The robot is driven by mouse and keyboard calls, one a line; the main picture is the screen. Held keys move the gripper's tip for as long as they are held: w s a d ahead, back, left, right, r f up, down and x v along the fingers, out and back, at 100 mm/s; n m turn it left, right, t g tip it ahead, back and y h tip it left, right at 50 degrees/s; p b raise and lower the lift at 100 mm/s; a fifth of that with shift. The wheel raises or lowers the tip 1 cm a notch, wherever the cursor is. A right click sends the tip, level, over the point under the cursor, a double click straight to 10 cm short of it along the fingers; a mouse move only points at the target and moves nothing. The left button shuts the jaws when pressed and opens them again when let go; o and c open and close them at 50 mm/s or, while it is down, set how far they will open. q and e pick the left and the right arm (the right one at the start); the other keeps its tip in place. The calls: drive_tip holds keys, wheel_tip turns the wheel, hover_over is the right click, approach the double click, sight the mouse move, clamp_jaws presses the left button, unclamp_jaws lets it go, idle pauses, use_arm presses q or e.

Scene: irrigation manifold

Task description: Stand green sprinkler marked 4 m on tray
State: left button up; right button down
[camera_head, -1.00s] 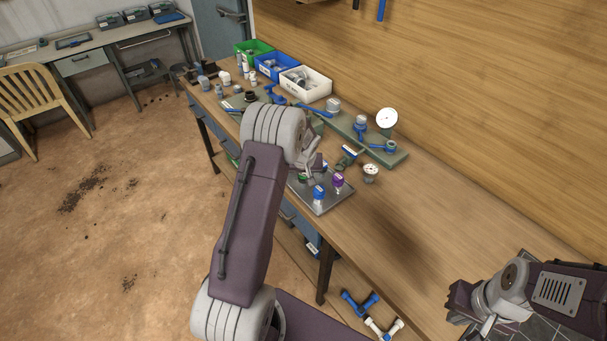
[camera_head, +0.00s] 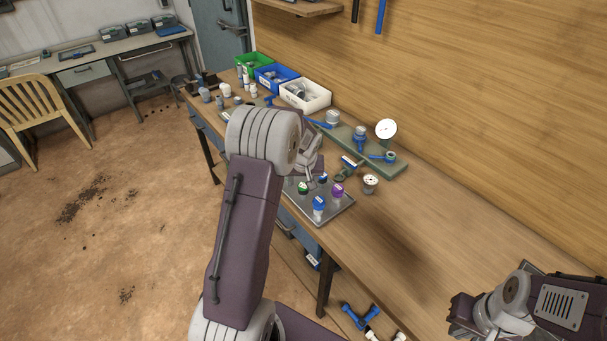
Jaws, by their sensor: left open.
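The grey metal tray (camera_head: 334,214) lies on the workbench near its front edge. A small green-topped sprinkler (camera_head: 303,188) stands on the tray towards its left side; its marking is too small to read. A blue-topped sprinkler (camera_head: 319,206) and a purple-topped one (camera_head: 338,191) stand on the tray beside it. A small dark blue-topped piece (camera_head: 323,178) shows at the tray's far side. My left gripper (camera_head: 315,168) is open above the far part of the tray, apart from the green sprinkler, and partly hidden by its wrist. My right gripper (camera_head: 455,314) is at the lower right, far from the tray; its jaws are unclear.
A green base plate with valves (camera_head: 390,167) lies behind the tray. A white round-topped fitting (camera_head: 370,183) stands right of the tray. Green (camera_head: 259,64), blue (camera_head: 278,75) and white (camera_head: 305,94) bins stand further back.

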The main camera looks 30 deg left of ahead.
use_arm(q)
drive_tip(key=v, duration=0.6)
drive_tip(key=s+d+f+m+g+h, duration=0.1)
drive_tip(key=s+d+f+m, duration=0.1)
drive_tip(key=s+d, duration=0.4)
drive_tip(key=s+d+f+m+g+h, duration=0.1)
drive_tip(key=s+d, duration=0.6)
drive_tip(key=s, duration=0.8)
drive_tip(key=f+m, duration=0.1)
drive_tip(key=m, duration=0.1)
drive_tip(key=shift+s+f+m+g, duration=0.15)
drive_tip(key=shift+s+m+g, duration=0.2)
drive_tip(key=shift+m+g, duration=0.05)
drive_tip(key=shift+s+d, duration=0.1)
drive_tip(key=shift+d, duration=0.05)
